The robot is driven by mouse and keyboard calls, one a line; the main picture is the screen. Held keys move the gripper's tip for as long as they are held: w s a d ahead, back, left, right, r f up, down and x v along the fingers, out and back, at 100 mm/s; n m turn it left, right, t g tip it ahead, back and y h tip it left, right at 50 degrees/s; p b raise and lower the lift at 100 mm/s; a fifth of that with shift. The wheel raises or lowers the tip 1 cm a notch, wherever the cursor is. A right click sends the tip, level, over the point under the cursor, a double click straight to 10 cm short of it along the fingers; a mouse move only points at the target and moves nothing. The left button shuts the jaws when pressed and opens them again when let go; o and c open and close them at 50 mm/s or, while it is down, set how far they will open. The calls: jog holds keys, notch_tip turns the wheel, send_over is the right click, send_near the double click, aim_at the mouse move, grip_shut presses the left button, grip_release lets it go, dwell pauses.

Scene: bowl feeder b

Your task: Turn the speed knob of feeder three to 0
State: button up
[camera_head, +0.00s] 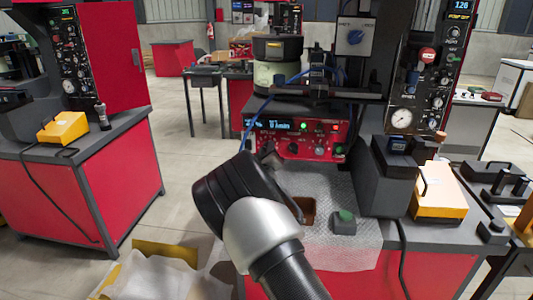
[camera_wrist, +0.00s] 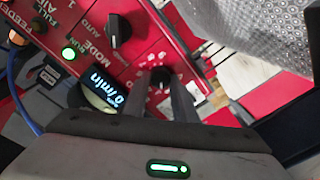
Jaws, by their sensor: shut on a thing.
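The red control panel (camera_head: 325,135) of a bowl feeder is at the centre of the head view, under a pale green bowl feeder (camera_head: 278,75). In the wrist view the red panel (camera_wrist: 140,50) fills the upper left. The dark speed knob (camera_wrist: 160,76) sits on it, ringed by white scale marks. My gripper (camera_wrist: 170,88) is shut on this knob, with a finger on either side. The small display (camera_wrist: 103,92) beside it reads 0 /min. My gripper is hidden behind my wrist in the head view. The feeder's number cannot be read.
A black mode knob (camera_wrist: 118,30) and a lit green run lamp (camera_wrist: 68,53) are close by on the panel. A yellow-sided box (camera_head: 440,190) is at right.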

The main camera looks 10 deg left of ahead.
jog(key=n+b, duration=0.1)
jog(key=n, duration=0.3)
jog(key=shift+a+n, duration=0.15)
jog(key=shift+n, duration=0.15)
jog(key=n+b, duration=0.1)
jog(key=n, duration=0.2)
jog(key=shift+f+n, duration=0.1)
jog(key=shift+n, duration=0.2)
jog(key=shift+n+h+b, duration=0.5)
jog(key=shift+n+b, duration=1.35)
jog(key=shift+n, duration=1.55)
jog(key=o, duration=1)
jog(key=shift+o, duration=0.2)
